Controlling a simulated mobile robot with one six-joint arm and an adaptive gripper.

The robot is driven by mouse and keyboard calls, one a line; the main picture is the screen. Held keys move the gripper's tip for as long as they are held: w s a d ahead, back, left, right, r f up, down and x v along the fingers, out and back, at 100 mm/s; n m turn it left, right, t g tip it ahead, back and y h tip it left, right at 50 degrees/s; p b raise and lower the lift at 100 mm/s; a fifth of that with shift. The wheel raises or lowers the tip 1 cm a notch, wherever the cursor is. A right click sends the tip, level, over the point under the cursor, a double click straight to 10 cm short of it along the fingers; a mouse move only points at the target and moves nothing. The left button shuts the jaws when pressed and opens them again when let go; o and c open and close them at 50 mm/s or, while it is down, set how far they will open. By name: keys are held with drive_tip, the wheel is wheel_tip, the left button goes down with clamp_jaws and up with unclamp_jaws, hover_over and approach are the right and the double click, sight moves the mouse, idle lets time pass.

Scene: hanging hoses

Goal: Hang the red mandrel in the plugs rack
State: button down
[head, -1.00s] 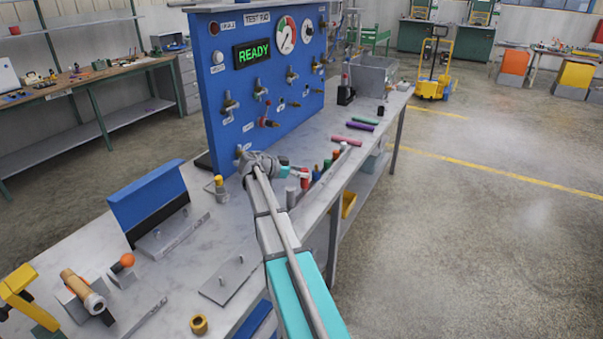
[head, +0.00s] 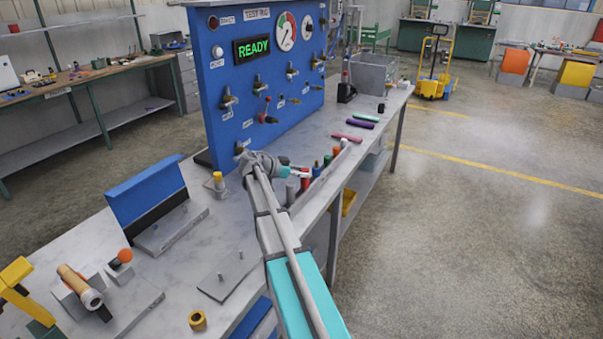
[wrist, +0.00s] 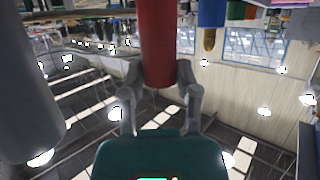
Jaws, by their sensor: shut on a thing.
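The red mandrel (wrist: 157,42) is a smooth upright cylinder in the wrist view. My gripper (wrist: 162,80) is shut on its lower end in the picture, one grey finger on each side. The mandrel's far end runs out of the top of that view. In the head view my gripper (head: 287,171) is above the workbench beside the row of plugs, and its fingers are too small to make out. The plugs rack (head: 318,182) stands along the bench's right edge with several coloured plugs. A blue plug (wrist: 212,12) hangs right of the mandrel in the wrist view.
A blue test panel (head: 225,125) with valves and gauges stands behind my gripper. A grey bin (head: 373,73) is at the bench's far end. A purple rod (head: 360,124) lies nearby. A blue upright plate (head: 145,195) stands at left.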

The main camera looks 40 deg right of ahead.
drive_tip(key=shift+c, duration=1.3)
unclamp_jaws()
drive_tip(key=shift+r, duration=0.1)
wheel_tip(320, 180, up, 10)
drive_tip(key=p, duration=1)
drive_tip(key=s+a+f+n+t+y, duration=0.1)
drive_tip(key=s+a+f+n+y, duration=0.2)
drive_tip(key=a, duration=0.7)
drive_tip(key=s+a+f+n+t+y, duration=0.1)
drive_tip(key=s+a+f+n+y, duration=0.2)
drive_tip(key=a+n, duration=0.4)
drive_tip(key=s+a+f+n+t+y, duration=0.2)
drive_tip(key=s+a+f+n, duration=0.3)
drive_tip(key=a, duration=0.8)
drive_tip(key=shift+s+a+f+n+y, duration=0.2)
drive_tip(key=shift+s+a+n+y, duration=0.2)
drive_tip(key=shift+y, duration=0.3)
drive_tip(key=s+a+n+y, duration=0.1)
drive_tip(key=s+a+n, duration=0.1)
drive_tip(key=a, duration=0.1)
drive_tip(key=s+a+n+y, duration=0.1)
drive_tip(key=s+a+n, duration=0.1)
drive_tip(key=a, duration=0.2)
drive_tip(key=s+a+f+n+y, duration=0.1)
drive_tip(key=s+a+n, duration=0.1)
drive_tip(key=a, duration=0.1)
drive_tip(key=shift+a+t+y, duration=0.3)
drive_tip(key=shift+a+y, duration=0.1)
